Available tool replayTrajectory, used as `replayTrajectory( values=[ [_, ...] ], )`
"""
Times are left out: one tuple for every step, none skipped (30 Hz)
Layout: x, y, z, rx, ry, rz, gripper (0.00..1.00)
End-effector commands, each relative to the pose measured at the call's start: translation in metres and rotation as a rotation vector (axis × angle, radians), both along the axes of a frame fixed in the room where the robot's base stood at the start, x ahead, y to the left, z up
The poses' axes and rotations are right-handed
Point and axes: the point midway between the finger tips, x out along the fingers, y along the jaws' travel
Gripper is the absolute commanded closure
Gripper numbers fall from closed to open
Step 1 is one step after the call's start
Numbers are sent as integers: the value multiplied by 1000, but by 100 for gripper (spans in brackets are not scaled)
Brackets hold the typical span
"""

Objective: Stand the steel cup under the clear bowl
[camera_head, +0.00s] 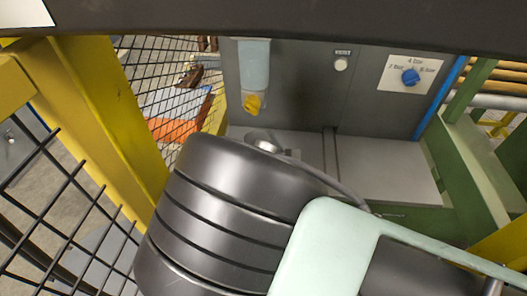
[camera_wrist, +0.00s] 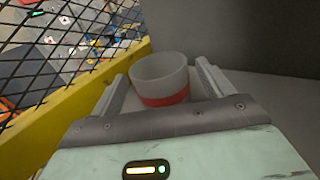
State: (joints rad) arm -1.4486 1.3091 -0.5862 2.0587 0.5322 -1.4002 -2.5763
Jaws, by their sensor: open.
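The steel cup (camera_wrist: 158,79) is pale grey with a red band around its lower part. In the wrist view it stands upright on a grey surface. My gripper (camera_wrist: 162,74) is open, with one finger on each side of the cup; I cannot tell whether either finger touches it. The clear bowl (camera_head: 254,66) is a pale bluish vessel on the grey panel in the head view, with a yellow tap (camera_head: 253,104) at its lower end. My arm covers the gripper in the head view. A small shiny patch beside my arm there may be the cup, but I cannot tell.
A grey panel (camera_head: 310,95) carries a blue knob (camera_head: 410,76) and a pale button (camera_head: 340,64). A grey shelf (camera_head: 389,170) below has clear room at right. Yellow posts (camera_head: 105,110) and black mesh (camera_head: 75,215) stand at left; a green frame (camera_head: 482,150) stands at right.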

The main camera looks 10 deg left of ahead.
Motion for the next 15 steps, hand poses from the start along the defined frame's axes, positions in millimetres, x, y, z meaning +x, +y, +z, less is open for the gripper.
replayTrajectory(
  values=[
    [0,0,4,1,1,0,21],
    [-1,-1,2,-1,1,0,21],
    [-6,-4,0,-1,1,1,21],
    [-9,-6,-1,-1,1,1,21],
    [-13,-9,-1,-1,0,1,21],
    [-19,-14,-2,-3,0,0,21],
    [-24,-17,-2,-3,0,1,21],
    [-29,-21,-2,-3,0,1,21],
    [-36,-26,-3,-3,2,1,21],
    [-42,-30,-3,-3,0,1,21],
    [-47,-34,-3,-3,0,1,21],
    [-54,-40,-3,-2,1,1,21],
    [-59,-43,-3,-3,0,1,21],
    [-64,-47,-3,-3,0,1,21],
    [-70,-51,-2,-2,1,1,21]
  ],
)
